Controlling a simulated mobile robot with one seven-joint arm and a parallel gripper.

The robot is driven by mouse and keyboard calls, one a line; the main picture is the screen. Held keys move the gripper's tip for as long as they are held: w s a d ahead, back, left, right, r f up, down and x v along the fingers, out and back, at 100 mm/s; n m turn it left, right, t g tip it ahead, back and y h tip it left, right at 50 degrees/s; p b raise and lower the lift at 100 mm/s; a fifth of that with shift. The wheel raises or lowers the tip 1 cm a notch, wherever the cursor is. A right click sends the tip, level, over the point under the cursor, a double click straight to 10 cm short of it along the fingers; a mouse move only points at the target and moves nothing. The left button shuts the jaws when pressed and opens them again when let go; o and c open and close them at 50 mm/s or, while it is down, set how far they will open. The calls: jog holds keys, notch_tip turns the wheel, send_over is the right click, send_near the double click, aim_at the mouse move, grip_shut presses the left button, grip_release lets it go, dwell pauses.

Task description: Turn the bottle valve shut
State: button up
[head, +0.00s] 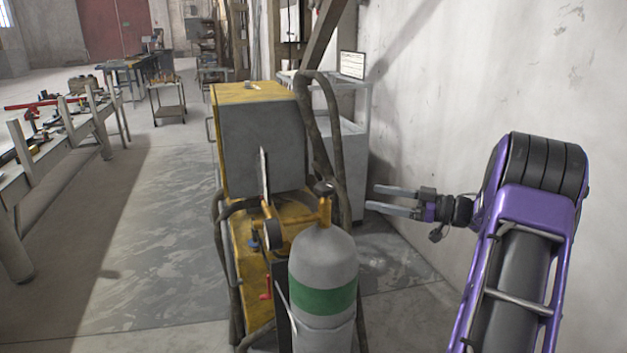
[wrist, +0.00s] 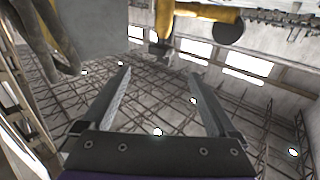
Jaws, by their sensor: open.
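The gas bottle (head: 323,270) is grey with a green band and stands upright at the front centre of the head view. Its brass valve (head: 325,211) rises from the top, with a small dark handwheel (head: 323,187) on it. My gripper (head: 372,198) is to the right of the valve at about the handwheel's height in the picture, pointing left, its two fingers apart and empty. A gap shows between fingertips and handwheel. In the wrist view, the open fingers (wrist: 160,75) have nothing between them; a brass-yellow part (wrist: 200,12) with a dark disc shows beyond them.
A yellow and grey machine (head: 262,140) stands behind the bottle. A thick dark hose (head: 330,130) arches close behind the valve, and a round gauge (head: 272,232) sits left of it. A pale wall (head: 500,70) is close on the right. A workbench (head: 60,140) is far left.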

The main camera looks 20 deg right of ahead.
aim_at(325, 190)
jog(key=x, duration=1.7)
jog(key=shift+w+a, duration=0.1)
jog(key=shift+a, duration=0.05)
jog(key=c, duration=1.4)
